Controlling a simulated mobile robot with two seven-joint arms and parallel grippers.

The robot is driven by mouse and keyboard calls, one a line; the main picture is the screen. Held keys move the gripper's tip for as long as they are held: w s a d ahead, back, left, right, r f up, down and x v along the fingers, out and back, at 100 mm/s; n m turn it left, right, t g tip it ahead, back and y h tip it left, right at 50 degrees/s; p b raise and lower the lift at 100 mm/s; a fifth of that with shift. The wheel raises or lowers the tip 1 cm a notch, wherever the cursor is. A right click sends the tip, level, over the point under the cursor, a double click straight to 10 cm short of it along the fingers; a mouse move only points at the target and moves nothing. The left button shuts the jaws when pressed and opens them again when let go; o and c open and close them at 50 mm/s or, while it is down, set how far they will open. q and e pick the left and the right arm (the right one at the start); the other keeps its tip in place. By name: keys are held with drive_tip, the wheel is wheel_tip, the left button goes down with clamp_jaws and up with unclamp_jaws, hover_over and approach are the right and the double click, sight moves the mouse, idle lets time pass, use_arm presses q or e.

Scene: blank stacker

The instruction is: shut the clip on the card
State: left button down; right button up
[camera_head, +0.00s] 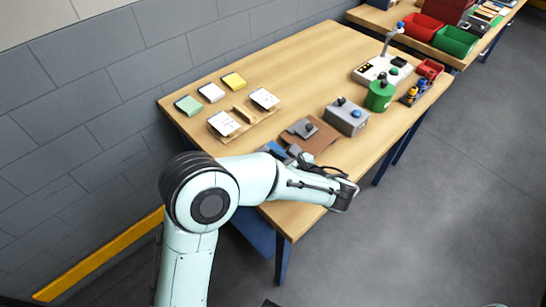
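A brown board (322,144) lies near the table's front edge. A grey plate with a dark knob (302,127) sits on it, and a blue part (274,149) is at its left edge, partly behind my arm; which part is the clip I cannot tell. White cards (223,123) (264,98) lie on a wooden holder (243,113) farther back. I cannot make out a card at the brown board. My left gripper (346,196) is over the front edge, right of and nearer than the board; its fingers are too small to read. My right gripper is not in view.
Coloured pads (233,80) lie by the wall side. The table's middle (300,70) is clear.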

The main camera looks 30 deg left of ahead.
use_arm(q)
drive_tip(key=c, duration=1)
unclamp_jaws()
drive_tip(key=shift+o, duration=0.2)
drive_tip(key=shift+d, duration=0.1)
drive_tip(key=v, duration=1.3)
drive_tip(key=shift+p, duration=0.35)
drive_tip(key=shift+r, duration=0.1)
